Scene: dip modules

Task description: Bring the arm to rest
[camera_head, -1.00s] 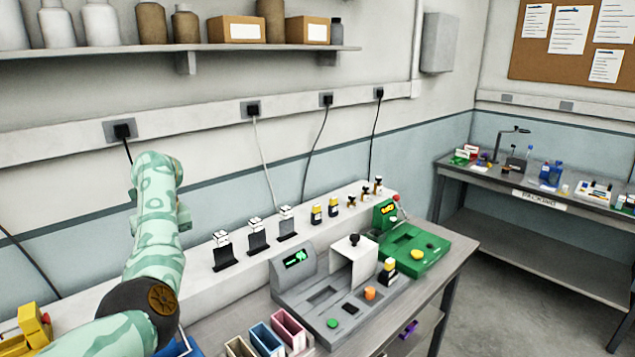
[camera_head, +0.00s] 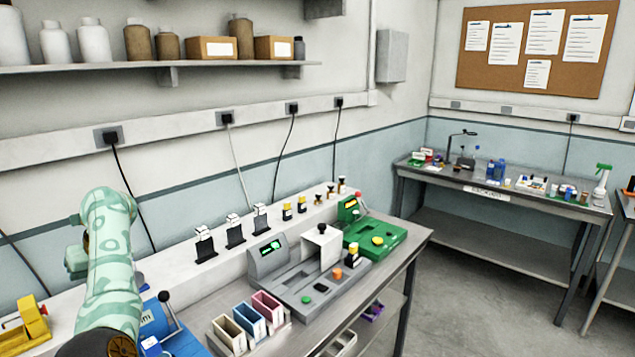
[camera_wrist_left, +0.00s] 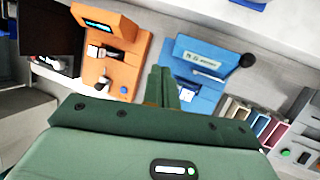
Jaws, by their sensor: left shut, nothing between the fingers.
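My left arm (camera_head: 108,265) is raised at the left of the head view; its gripper is hidden there. In the left wrist view my left gripper (camera_wrist_left: 162,82) is shut, its fingers together with nothing between them. It points toward the bench, between an orange device (camera_wrist_left: 120,62) and a blue device (camera_wrist_left: 197,72), and I cannot tell how high above them it is. My right gripper is in neither view.
The bench holds a grey station (camera_head: 290,288), a green station (camera_head: 378,238), coloured bins (camera_head: 250,318) and a yellow device (camera_head: 30,318). Modules stand on the white ledge behind. A packing table (camera_head: 490,185) is at the right, with open floor between.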

